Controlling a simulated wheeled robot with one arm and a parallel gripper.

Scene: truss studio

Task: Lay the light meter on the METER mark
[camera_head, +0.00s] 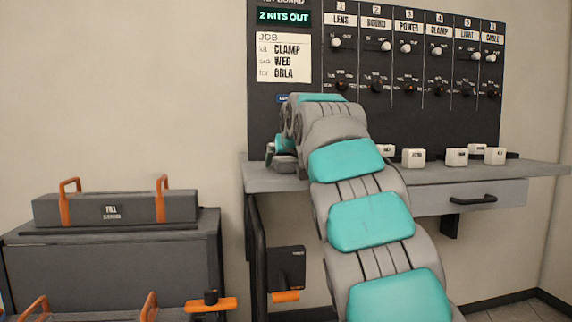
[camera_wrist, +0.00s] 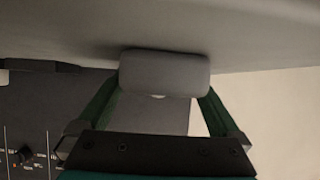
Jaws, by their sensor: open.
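My gripper (camera_head: 284,160) is low over the left end of the grey shelf in the head view, partly hidden by my arm. In the wrist view my gripper (camera_wrist: 161,92) is open, with its two green fingers spread. A grey rounded block (camera_wrist: 165,72) with a paler grey part below it lies at the fingertips, against the grey shelf surface (camera_wrist: 255,35). It may be the light meter, but I cannot tell for sure. I cannot tell whether the fingers touch it. No METER mark is readable in either view.
A dark board (camera_head: 285,110) with labelled columns and knobs stands behind the shelf (camera_head: 545,170). Several white blocks (camera_head: 412,158) sit along the shelf's back. A drawer (camera_head: 500,195) is below. A grey case (camera_head: 130,209) with orange handles rests on a dark cabinet (camera_head: 110,265) at left.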

